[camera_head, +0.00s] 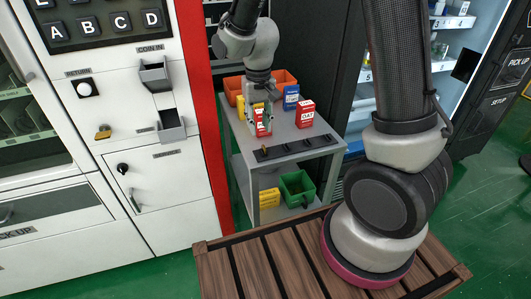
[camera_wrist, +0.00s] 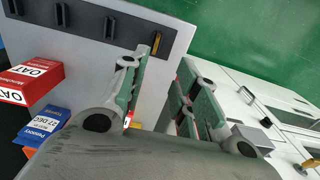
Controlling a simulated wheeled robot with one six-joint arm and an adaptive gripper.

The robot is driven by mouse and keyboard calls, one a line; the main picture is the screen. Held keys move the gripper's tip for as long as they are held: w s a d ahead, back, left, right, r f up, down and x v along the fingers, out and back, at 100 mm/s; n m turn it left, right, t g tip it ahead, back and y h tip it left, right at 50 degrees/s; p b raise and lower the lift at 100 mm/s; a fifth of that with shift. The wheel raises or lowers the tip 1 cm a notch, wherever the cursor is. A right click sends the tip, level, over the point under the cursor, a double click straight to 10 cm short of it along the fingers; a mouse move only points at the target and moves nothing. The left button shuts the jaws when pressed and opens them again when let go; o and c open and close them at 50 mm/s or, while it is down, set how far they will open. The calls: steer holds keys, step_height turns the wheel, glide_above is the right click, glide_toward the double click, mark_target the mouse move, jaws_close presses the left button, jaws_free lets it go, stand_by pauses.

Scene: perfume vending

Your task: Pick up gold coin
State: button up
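The gold coin (camera_wrist: 156,43) stands on edge in the end slot of a black slotted strip (camera_wrist: 85,18) in the wrist view. In the head view, a small gold spot shows at the left end of the strip (camera_head: 298,148) on the grey cart. My gripper (camera_wrist: 163,65) is open, its green-padded fingers apart. The coin lies beyond the fingertips, nearly in line with the gap between them, and is not touched. In the head view my gripper (camera_head: 260,127) is above the cart, just behind the strip's left end and partly mixed with a red-and-white box behind it.
A red OAT box (camera_head: 305,114) and a blue box (camera_head: 291,97) stand on the cart (camera_head: 322,138), with orange bins (camera_head: 284,78) behind. A green bin (camera_head: 297,188) sits on the lower shelf. The vending machine (camera_head: 175,190) with its coin-in slot stands left.

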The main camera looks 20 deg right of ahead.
mark_target(264, 150)
steer(key=f, duration=0.5)
steer(key=d+f, duration=0.1)
steer(key=f, duration=0.1)
steer(key=shift+f, duration=0.3)
jaws_close()
